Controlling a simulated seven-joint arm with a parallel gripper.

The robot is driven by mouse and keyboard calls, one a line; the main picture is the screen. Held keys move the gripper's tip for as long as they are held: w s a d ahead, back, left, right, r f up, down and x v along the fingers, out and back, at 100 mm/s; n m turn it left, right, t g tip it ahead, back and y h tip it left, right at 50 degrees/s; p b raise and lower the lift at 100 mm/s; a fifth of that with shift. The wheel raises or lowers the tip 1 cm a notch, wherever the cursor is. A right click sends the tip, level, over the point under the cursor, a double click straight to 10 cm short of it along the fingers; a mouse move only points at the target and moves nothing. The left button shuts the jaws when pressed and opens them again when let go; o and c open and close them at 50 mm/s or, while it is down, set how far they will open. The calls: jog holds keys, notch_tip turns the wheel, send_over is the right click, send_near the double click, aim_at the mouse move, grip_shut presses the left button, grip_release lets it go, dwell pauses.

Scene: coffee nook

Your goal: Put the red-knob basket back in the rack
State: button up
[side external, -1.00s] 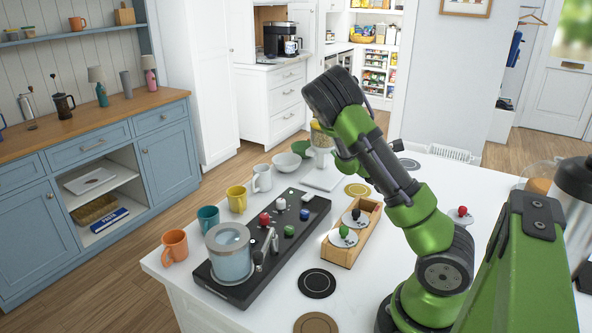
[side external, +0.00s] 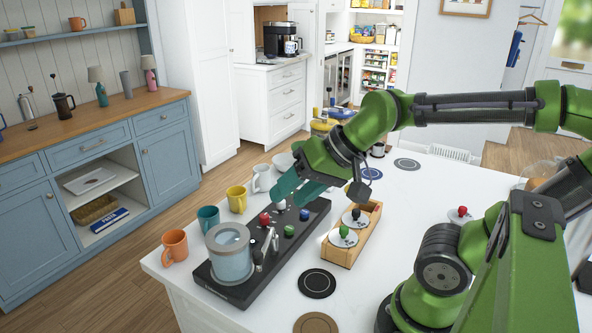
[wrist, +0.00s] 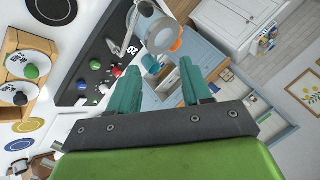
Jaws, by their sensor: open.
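A red knob on a pale disc, which looks like the red-knob basket (side external: 461,216), is on the white counter at the right in the side view, its lower part hidden by my arm. The wooden rack (side external: 335,253) is mid-counter, holding a green-knobbed disc (side external: 343,240) and a black-knobbed disc (side external: 354,222); its far end is partly behind my wrist. It shows at the left of the wrist view (wrist: 43,42). My gripper (side external: 292,192) is open and empty, teal fingers apart, above the far end of the black machine, left of the rack and far from the red-knob basket.
The black machine (side external: 230,287) carries a glass vessel (side external: 230,260) and several coloured knobs, one red (side external: 265,219). Orange (side external: 175,247), teal (side external: 208,219) and yellow (side external: 237,198) mugs line its far-left side. A black round mat (side external: 317,283) lies right of it. The counter's right-middle is mostly clear.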

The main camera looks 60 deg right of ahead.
jog(key=shift+o, duration=0.5)
jog(key=shift+s+f+n+g+h, duration=0.15)
jog(key=shift+s+n, duration=0.4)
jog(key=shift+n, duration=0.05)
jog(key=shift+s+f+n+g+h, duration=0.1)
jog(key=shift+s+n+g+h, duration=0.05)
jog(key=shift+s+n, duration=0.45)
jog(key=shift+w+r, duration=0.1)
